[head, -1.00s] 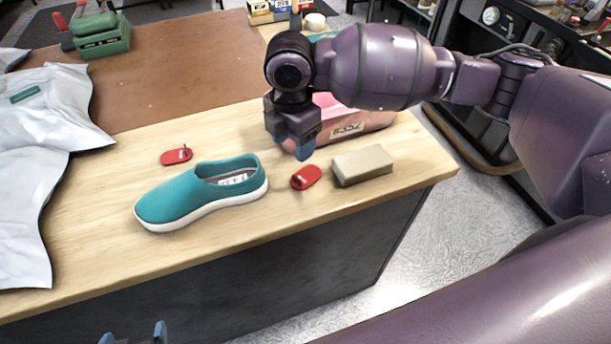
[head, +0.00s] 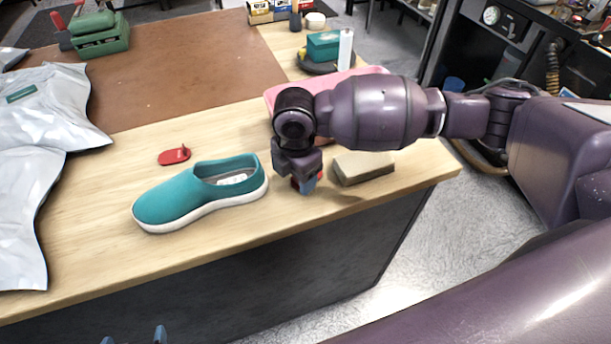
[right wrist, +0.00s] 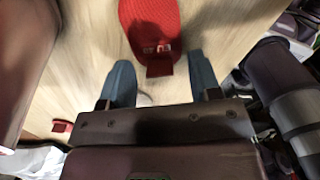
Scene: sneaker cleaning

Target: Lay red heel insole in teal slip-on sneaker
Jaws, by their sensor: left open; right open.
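The teal slip-on sneaker (head: 185,200) lies on the wooden tabletop, toe to the left, its opening facing up. One red heel insole (head: 174,156) lies behind it. A second red heel insole (head: 296,184) is right of the sneaker, mostly hidden by my right gripper (head: 306,186) in the head view. In the right wrist view this insole (right wrist: 150,28) lies on the wood, its tab between and just beyond the open fingers of my right gripper (right wrist: 160,75). My left gripper (head: 134,337) shows only its spread fingertips at the bottom edge, empty and away from the table.
A tan block (head: 363,168) stands close to the right of my right gripper. A pink item (head: 345,80) is partly hidden behind my right arm. Silvery bags (head: 45,110) cover the left of the table. Bare wood (head: 90,235) lies in front of the sneaker.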

